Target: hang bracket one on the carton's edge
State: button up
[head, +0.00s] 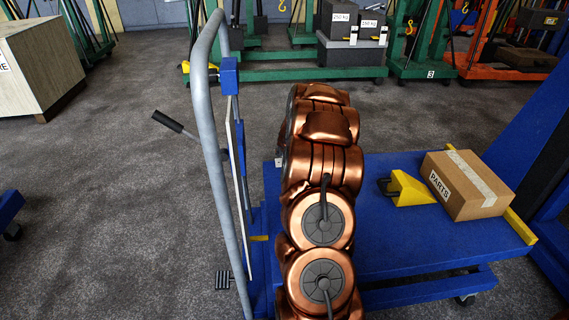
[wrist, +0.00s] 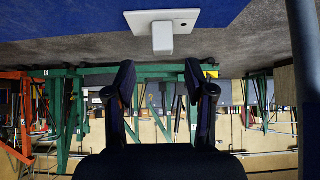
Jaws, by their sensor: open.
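The carton (head: 467,185), a brown box labelled PARTS with pale tape, sits on the right part of the blue trolley top. In the wrist view, which looks upside down, a pale plate with a pale block on it (wrist: 161,38) lies at the edge of a blue surface. It may be bracket one; I cannot be sure. My gripper (wrist: 159,75) is open, its two dark fingers apart with nothing between them. The pale block lies ahead of the fingers, apart from them. In the head view my copper arm hides my gripper.
A yellow wedge-shaped piece (head: 407,188) sits left of the carton on the blue trolley top (head: 400,245). A grey tubular handle (head: 208,130) rises at left. Green hoists (head: 407,45) and dark weights stand behind. A wooden crate (head: 45,65) is far left. Carpet at left is mostly clear.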

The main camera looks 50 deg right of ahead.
jog(key=shift+a+b+x, duration=0.2)
jog(key=shift+b+x, duration=1)
jog(key=shift+x, duration=1.55)
jog(key=shift+w, duration=0.15)
grip_shut()
